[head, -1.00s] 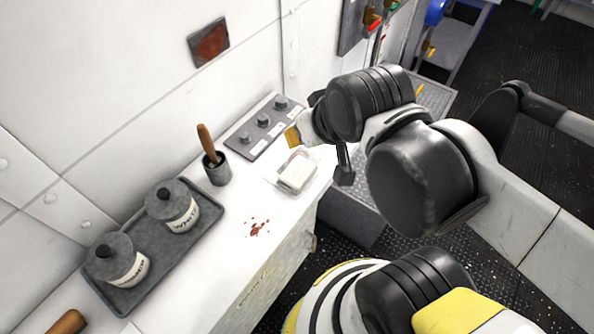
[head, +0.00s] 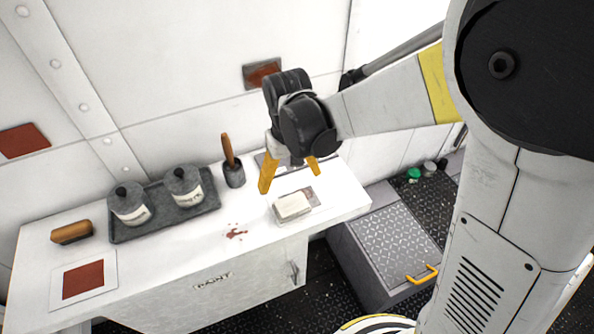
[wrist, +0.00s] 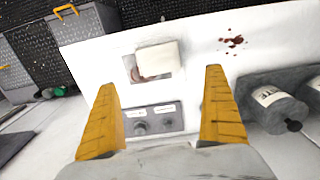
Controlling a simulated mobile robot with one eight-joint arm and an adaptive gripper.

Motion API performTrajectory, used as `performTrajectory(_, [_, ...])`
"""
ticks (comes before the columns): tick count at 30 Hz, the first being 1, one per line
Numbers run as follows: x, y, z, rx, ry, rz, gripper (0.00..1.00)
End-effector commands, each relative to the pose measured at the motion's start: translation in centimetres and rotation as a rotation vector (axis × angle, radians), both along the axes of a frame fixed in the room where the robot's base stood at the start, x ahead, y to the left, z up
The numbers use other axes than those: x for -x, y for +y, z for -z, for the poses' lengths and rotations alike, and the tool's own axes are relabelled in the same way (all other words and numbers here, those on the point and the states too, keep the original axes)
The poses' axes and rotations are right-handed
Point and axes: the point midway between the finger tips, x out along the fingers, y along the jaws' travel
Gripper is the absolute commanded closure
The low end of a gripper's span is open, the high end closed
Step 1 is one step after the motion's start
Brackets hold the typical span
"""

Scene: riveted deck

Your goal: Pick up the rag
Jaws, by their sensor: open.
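The rag looks like a white folded pad (head: 292,205) lying on a small clear or grey flat sheet on the white counter (head: 200,248), near its right end. In the wrist view the rag (wrist: 157,58) shows just beyond the fingertips, roughly centred between them. My gripper (head: 290,181) is open, with its yellow fingers apart and pointing down over the counter, above and slightly behind the rag. In the wrist view my gripper (wrist: 159,80) holds nothing. I see no contact with the rag.
A dark red splatter (head: 236,233) marks the counter left of the rag. A grey tray (head: 152,230) with two lidded pots, a cup (head: 234,176) with a wooden-handled tool, and a brush (head: 72,232) stand further left. A knob panel (wrist: 155,120) lies behind the rag. A metal chest (head: 385,245) stands right.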

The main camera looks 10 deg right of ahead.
Motion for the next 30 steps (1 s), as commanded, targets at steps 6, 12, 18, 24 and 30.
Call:
performTrajectory(6, [0.0, 0.0, 3.9, 0.001, 0.003, -0.001, 0.00])
performTrajectory(12, [0.0, 0.0, 5.5, 0.001, 0.002, 0.000, 0.00])
performTrajectory(18, [0.3, -0.3, 7.7, 0.000, 0.001, 0.000, 0.00])
performTrajectory(24, [0.4, -0.5, 10.5, 0.000, 0.001, 0.000, 0.00])
performTrajectory(30, [0.5, -0.5, 10.5, 0.000, 0.001, 0.000, 0.00])
